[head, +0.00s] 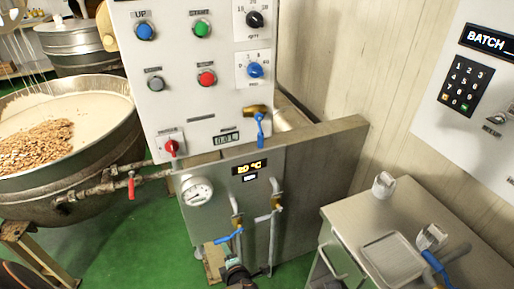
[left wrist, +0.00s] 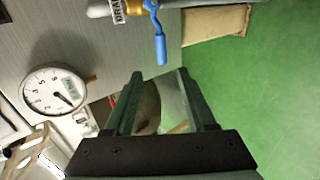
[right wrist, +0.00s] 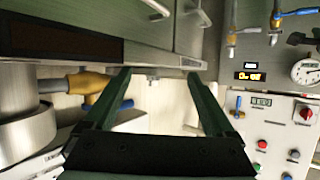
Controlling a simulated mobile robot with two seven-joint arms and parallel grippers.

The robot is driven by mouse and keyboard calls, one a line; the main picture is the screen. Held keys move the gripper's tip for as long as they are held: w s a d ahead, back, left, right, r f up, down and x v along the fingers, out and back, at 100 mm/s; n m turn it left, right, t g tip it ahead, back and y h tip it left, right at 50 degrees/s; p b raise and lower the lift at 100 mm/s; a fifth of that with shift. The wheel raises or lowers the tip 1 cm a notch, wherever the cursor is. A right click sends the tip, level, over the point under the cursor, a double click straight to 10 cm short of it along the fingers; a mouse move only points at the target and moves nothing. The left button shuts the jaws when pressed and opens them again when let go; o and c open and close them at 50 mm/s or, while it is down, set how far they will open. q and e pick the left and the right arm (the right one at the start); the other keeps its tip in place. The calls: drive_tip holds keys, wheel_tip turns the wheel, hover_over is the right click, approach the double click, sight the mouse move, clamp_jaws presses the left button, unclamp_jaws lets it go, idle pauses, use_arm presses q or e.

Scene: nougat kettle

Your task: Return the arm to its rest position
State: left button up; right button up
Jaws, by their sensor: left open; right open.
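My left gripper (left wrist: 160,74) is open in the left wrist view, with nothing between its fingers. The blue drain lever (left wrist: 161,48) hangs just beyond its fingertips, apart from them as far as I can tell. In the head view the dark end of my left arm (head: 238,276) is at the bottom centre, below the blue lever (head: 228,238) on the steel cabinet. My right gripper (right wrist: 158,73) is open and empty in the right wrist view. A brass valve with a blue handle (right wrist: 124,104) shows beside its left finger. I cannot clearly make out the right gripper in the head view.
The kettle (head: 70,195) with nuts and pale mix stands at left. The control panel (head: 190,95) and steel cabinet (head: 330,165) fill the centre. A steel cart (head: 340,215) with a tray (head: 393,255) stands at right. Green floor (head: 135,240) is open between kettle and cabinet.

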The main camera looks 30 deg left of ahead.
use_arm(q)
drive_tip(key=shift+f, duration=0.1)
drive_tip(key=s+d+f+n+g+h, duration=0.15)
drive_tip(key=s+d+n+h, duration=0.35)
drive_tip(key=n, duration=0.5)
drive_tip(key=s+d+f+n+h, duration=0.2)
drive_tip(key=s+d+n, duration=0.4)
drive_tip(key=n, duration=0.4)
drive_tip(key=s+d+r+n+t+h, duration=0.1)
drive_tip(key=r+n, duration=0.4)
drive_tip(key=n, duration=0.6)
drive_tip(key=s+d+r+n+t+h, duration=0.2)
drive_tip(key=r+n, duration=0.3)
drive_tip(key=n, duration=0.6)
drive_tip(key=shift+s+d+h, duration=0.15)
drive_tip(key=shift+s+h, duration=0.05)
drive_tip(key=shift+h, duration=0.3)
drive_tip(key=shift+t, duration=0.35)
drive_tip(key=shift+c, duration=0.4)
